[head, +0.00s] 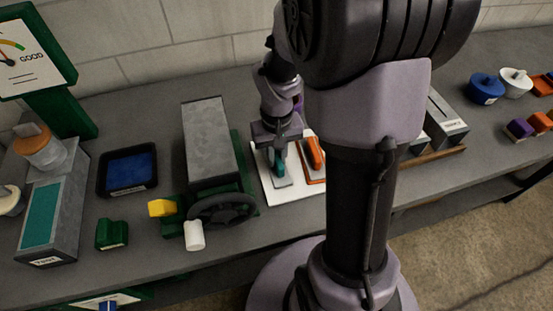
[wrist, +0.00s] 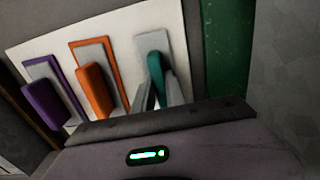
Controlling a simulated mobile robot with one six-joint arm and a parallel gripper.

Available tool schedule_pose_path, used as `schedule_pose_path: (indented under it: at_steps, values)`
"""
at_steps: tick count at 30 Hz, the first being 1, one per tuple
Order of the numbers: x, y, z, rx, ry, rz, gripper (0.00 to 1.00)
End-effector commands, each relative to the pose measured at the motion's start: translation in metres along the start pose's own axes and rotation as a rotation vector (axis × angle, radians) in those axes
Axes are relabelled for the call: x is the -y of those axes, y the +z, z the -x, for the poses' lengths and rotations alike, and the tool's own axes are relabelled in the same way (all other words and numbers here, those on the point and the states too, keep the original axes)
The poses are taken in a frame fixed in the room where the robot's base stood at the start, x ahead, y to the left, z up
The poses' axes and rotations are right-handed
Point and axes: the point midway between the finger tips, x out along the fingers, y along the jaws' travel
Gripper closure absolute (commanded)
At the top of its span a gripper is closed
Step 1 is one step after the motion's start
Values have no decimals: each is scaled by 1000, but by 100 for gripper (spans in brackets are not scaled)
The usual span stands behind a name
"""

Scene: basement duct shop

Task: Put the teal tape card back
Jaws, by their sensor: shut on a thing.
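My gripper (head: 279,152) is shut on the teal handle of the teal tape card (head: 281,171), over the left part of a white board (head: 262,187). In the wrist view the teal tape card (wrist: 157,64) sits between the fingers of my gripper (wrist: 161,88), with a grey plate at the handle. I cannot tell whether the plate touches the board. An orange card (wrist: 95,90) and a purple card (wrist: 48,104) lie on the white board (wrist: 62,32) beside it, each a grey plate with a coloured outline and handle.
A grey and green machine with a black handwheel (head: 223,209) stands close left of the board. A black tray with a blue inside (head: 127,170) and a green block (head: 111,234) are farther left. My arm hides the bench right of the orange card.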

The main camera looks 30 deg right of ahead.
Motion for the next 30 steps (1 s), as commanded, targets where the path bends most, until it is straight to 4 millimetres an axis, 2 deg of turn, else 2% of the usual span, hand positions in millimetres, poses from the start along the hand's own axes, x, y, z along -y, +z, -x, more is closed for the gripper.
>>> schedule_pose_path:
  at_steps: [8, 9, 12, 21, 23, 30]
  values:
    - [0, 0, -1, -1, 0, 1, 100]
    - [0, 0, -1, -1, 0, 1, 78]
    - [0, 0, 0, -1, 0, 1, 63]
    - [0, 0, 3, -2, 0, 1, 63]
    - [0, -1, 11, -3, 0, 1, 63]
    - [0, -1, 81, -6, 0, 1, 63]
